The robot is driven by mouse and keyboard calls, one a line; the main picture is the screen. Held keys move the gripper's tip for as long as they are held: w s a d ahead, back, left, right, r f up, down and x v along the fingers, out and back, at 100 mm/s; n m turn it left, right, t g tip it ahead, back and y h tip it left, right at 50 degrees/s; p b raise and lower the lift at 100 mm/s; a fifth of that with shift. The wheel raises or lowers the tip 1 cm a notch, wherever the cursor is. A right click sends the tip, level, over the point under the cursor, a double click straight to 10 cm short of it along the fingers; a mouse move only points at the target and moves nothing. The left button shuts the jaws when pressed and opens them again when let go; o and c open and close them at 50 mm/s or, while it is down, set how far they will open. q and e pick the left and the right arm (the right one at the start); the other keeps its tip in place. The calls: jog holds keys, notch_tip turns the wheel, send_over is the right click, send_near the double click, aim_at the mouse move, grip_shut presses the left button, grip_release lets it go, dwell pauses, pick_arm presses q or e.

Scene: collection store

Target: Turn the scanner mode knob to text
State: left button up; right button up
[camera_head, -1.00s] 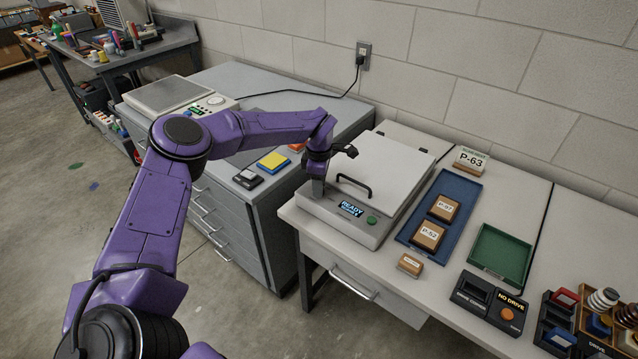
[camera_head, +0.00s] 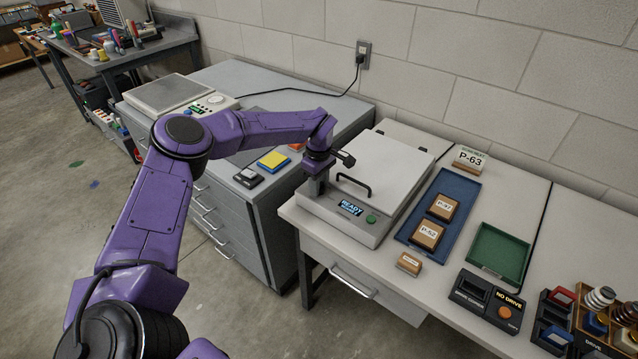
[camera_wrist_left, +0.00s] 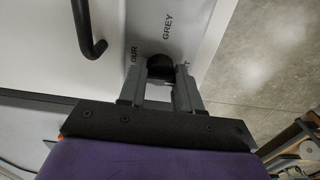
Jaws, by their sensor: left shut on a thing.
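The scanner (camera_head: 392,168) is a pale grey box on the white table, with a flat lid and a black lid handle (camera_head: 354,185). Its front panel has a lit display (camera_head: 350,207) reading READY and a green button (camera_head: 371,219). My left gripper (camera_head: 314,190) points down at the panel's left end. In the left wrist view its fingers (camera_wrist_left: 161,72) are shut on the dark round mode knob (camera_wrist_left: 160,67). Around the knob I read GREY and part of a word ending in OUR; a third label is mostly hidden by a finger. The knob's pointer cannot be made out. My right gripper is out of view.
A blue tray (camera_head: 409,235) with two labelled wooden blocks lies right of the scanner. A small block (camera_head: 409,263), a green tray (camera_head: 497,256) and a black drive box (camera_head: 488,303) stand further right. A grey drawer cabinet (camera_head: 230,215) stands to the left.

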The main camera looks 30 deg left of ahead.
pick_arm(q)
jog(key=o, duration=0.8)
jog(key=shift+c, duration=0.2)
jog(key=shift+r, duration=0.1)
notch_tip(320, 180, up, 10)
jog(key=b, duration=0.1)
jog(key=shift+r+b, duration=0.25)
jog(key=shift+b, duration=0.05)
jog(key=shift+d+f, duration=0.1)
